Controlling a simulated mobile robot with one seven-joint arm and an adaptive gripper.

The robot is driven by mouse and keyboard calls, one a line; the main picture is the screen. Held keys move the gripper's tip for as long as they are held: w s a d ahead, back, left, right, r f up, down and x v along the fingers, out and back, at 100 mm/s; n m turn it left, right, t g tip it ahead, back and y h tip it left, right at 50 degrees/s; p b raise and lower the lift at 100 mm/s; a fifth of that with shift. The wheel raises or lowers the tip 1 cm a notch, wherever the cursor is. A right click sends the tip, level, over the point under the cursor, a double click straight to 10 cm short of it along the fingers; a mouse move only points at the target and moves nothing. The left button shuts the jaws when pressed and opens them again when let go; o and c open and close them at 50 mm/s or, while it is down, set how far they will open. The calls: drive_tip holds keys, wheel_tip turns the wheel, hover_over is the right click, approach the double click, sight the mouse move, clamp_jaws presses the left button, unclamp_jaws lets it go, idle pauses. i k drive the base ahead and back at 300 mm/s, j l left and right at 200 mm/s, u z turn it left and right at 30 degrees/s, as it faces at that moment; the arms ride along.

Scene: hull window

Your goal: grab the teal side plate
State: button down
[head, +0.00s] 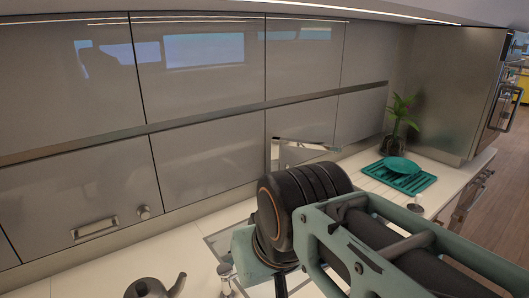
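The teal side plate (402,165) lies on a teal slatted rack (421,183) on the white counter, right of centre in the head view. The plate looks flat, and its upper face shows. My arm crosses the lower middle and right of the picture, in front of the counter and apart from the plate in the image. The end of my arm and my gripper do not show, so I cannot see the fingers.
A potted plant (400,118) stands behind the rack, near a tall metal cabinet (457,95). Grey wall cabinets (200,90) line the back. A dark kettle (153,288) is at the bottom left. Small pale items (414,205) stand on the counter before the rack.

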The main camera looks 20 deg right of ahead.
sight(400, 165)
drive_tip(key=z, duration=1.7)
drive_tip(key=i+u, duration=0.1)
drive_tip(key=u, duration=0.95)
drive_tip(key=l+u, duration=0.3)
drive_tip(key=i+l+u, duration=0.1)
drive_tip(key=l+u, duration=0.65)
drive_tip(key=l, duration=0.15)
drive_tip(key=l+u, duration=0.25)
drive_tip(key=l, duration=0.4)
drive_tip(key=l+u, duration=0.2)
drive_tip(key=l, duration=0.5)
drive_tip(key=k, duration=0.05)
